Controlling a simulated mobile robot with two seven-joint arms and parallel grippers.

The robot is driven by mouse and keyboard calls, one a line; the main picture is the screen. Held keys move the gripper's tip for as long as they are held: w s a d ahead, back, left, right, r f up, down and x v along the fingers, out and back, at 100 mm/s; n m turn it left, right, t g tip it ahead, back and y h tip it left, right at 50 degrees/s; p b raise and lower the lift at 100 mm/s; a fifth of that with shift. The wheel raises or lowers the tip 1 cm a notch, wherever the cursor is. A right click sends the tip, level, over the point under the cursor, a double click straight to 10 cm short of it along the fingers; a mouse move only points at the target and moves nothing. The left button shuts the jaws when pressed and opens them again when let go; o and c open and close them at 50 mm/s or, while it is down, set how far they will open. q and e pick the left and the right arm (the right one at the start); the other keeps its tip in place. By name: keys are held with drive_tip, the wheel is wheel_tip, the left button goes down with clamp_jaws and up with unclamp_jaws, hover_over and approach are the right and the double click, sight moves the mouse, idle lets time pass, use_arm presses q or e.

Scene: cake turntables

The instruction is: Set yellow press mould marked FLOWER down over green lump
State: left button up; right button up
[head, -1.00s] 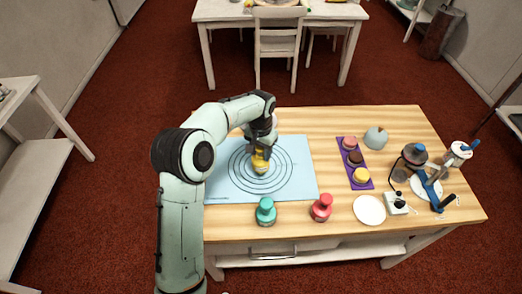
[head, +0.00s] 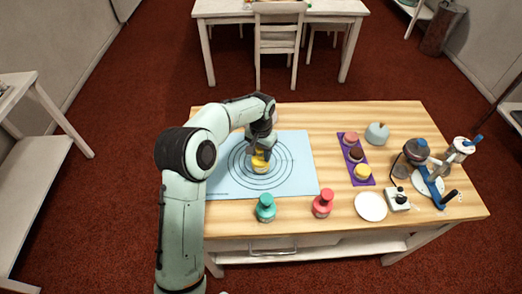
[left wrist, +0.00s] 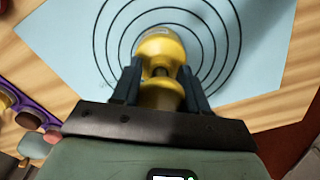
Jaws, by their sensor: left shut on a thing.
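The yellow press mould (head: 260,165) is at the middle of the ringed pale blue mat (head: 300,181) in the head view. My left gripper (head: 262,151) is above it and shut on its upper part. In the left wrist view the mould (left wrist: 161,47) sits between the two dark fingers of the left gripper (left wrist: 161,84), over the mat's rings. I cannot read its marking, and I cannot tell whether it touches the mat. No green lump shows; anything under the mould is hidden. My right gripper is not in view.
A teal mould (head: 265,208) and a red mould (head: 322,203) stand at the table's front. To the right are a purple tray (head: 350,154) with round pieces, a white plate (head: 370,207), a grey-blue dome (head: 377,133) and a blue-based turntable device (head: 428,184).

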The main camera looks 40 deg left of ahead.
use_arm(q)
drive_tip(key=shift+f, duration=0.45)
drive_tip(key=o, duration=1.6)
drive_tip(key=shift+c, duration=0.2)
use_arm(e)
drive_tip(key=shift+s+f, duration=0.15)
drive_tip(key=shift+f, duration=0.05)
use_arm(q)
drive_tip(key=shift+r, duration=0.15)
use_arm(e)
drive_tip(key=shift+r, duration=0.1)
use_arm(q)
drive_tip(key=shift+r+p, duration=1.65)
drive_tip(key=shift+r, duration=1.8)
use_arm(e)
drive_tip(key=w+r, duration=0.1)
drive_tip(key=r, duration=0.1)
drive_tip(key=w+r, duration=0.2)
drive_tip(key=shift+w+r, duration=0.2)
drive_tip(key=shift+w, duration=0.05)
use_arm(q)
drive_tip(key=shift+f, duration=0.1)
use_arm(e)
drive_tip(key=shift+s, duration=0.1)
